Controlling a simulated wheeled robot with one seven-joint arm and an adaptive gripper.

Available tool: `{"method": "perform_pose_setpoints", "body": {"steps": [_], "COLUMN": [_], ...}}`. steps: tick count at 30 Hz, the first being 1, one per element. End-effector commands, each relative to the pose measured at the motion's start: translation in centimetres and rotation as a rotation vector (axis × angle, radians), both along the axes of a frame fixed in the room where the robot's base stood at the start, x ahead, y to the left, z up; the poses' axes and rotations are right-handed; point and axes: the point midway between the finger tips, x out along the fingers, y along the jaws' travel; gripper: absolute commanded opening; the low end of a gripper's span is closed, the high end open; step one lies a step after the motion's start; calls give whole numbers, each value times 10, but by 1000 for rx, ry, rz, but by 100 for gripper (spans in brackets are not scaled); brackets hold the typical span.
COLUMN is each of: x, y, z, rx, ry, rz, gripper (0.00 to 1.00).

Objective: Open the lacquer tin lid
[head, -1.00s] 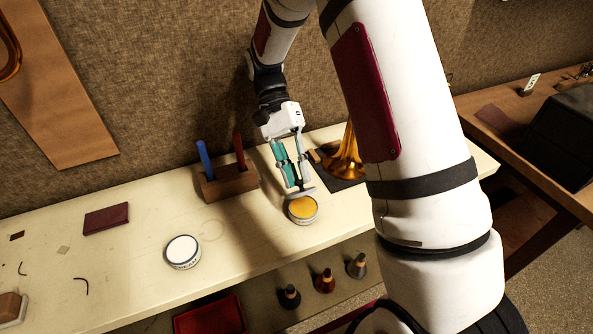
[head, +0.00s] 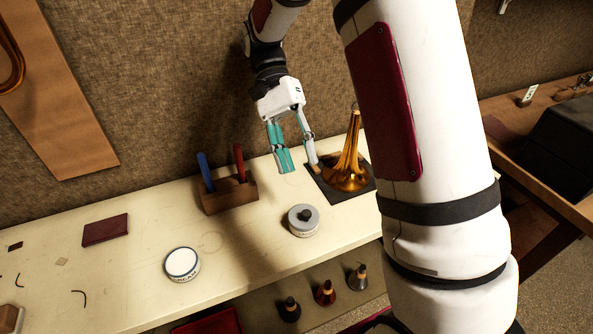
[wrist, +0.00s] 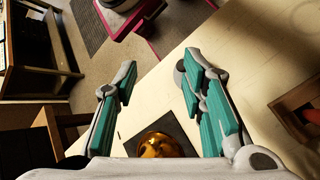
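The lacquer tin (head: 303,230) stands upright on the cream bench in the head view. A grey lid (head: 295,217) with a dark knob (head: 305,215) covers its top, so the inside is hidden. My gripper (head: 300,169) is above and behind the tin, apart from the lid. In the wrist view my gripper (wrist: 157,70) shows its teal-padded fingers spread with nothing between them. I cannot make out the tin clearly in the wrist view.
A brass horn bell (head: 346,172) stands on a dark mat (head: 325,190) right of the tin. A wooden block (head: 228,198) with blue and red handled tools stands behind it to the left. A white-topped tin (head: 182,264) is left, with clear bench between the tins.

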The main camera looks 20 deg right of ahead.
Motion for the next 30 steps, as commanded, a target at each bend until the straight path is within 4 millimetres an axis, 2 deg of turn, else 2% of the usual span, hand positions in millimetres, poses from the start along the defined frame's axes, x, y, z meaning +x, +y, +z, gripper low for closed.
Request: {"method": "perform_pose_setpoints", "body": {"steps": [6,23,26,30], "x": [0,-1,-6,-22], "y": [0,0,0,-1], "z": [20,23,30,49], "rx": [0,3,18,67], "ry": [0,-6,-45,-163], "rz": [0,2,17,74], "gripper": [37,37,37,37]}}
